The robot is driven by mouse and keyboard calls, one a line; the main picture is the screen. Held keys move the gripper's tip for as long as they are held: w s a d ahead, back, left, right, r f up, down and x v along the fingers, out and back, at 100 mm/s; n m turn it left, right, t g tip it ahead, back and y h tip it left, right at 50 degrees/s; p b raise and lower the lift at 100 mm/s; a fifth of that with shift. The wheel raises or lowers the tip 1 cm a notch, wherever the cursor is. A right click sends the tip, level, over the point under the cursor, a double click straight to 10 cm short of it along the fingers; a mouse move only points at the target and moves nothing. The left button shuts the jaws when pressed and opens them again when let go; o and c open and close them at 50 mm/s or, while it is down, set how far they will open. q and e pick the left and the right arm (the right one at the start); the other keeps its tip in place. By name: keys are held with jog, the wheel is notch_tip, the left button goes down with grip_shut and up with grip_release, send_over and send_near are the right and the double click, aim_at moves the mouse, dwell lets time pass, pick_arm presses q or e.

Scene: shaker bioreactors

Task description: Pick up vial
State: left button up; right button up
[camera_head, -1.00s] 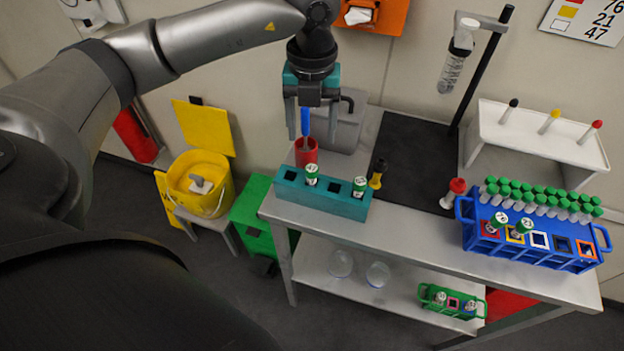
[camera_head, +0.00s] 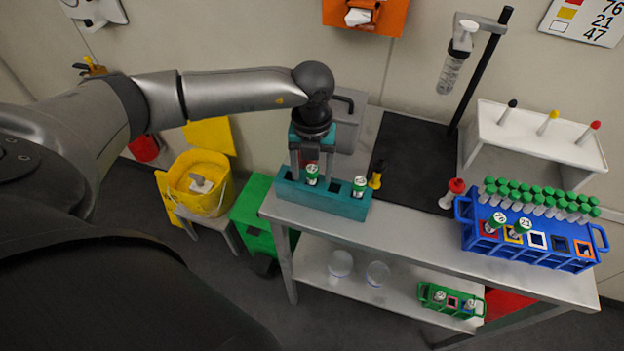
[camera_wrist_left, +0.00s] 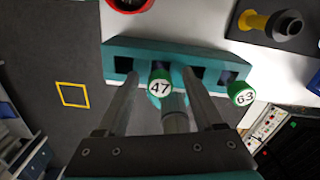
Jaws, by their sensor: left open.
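A teal rack (camera_head: 330,204) stands at the left end of the bench and holds two green-capped vials. One vial (camera_head: 312,173), marked 47 in the left wrist view (camera_wrist_left: 160,88), sits upright in a rack slot. The other vial (camera_head: 359,185), marked 63 in the left wrist view (camera_wrist_left: 241,94), sits in the right end slot. My left gripper (camera_head: 312,177) is open and points down over the rack, its fingers on either side of vial 47, with a gap to the cap in the wrist view (camera_wrist_left: 160,102). My right gripper is not in view.
A blue rack (camera_head: 530,251) with several green-capped tubes stands at the right. A black and yellow piece (camera_head: 376,175) stands close to the teal rack's right end. A red-topped piece (camera_head: 453,193) stands further right. The bench front between the racks is clear.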

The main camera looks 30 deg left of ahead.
pick_arm(q)
grip_shut()
dwell(0.5)
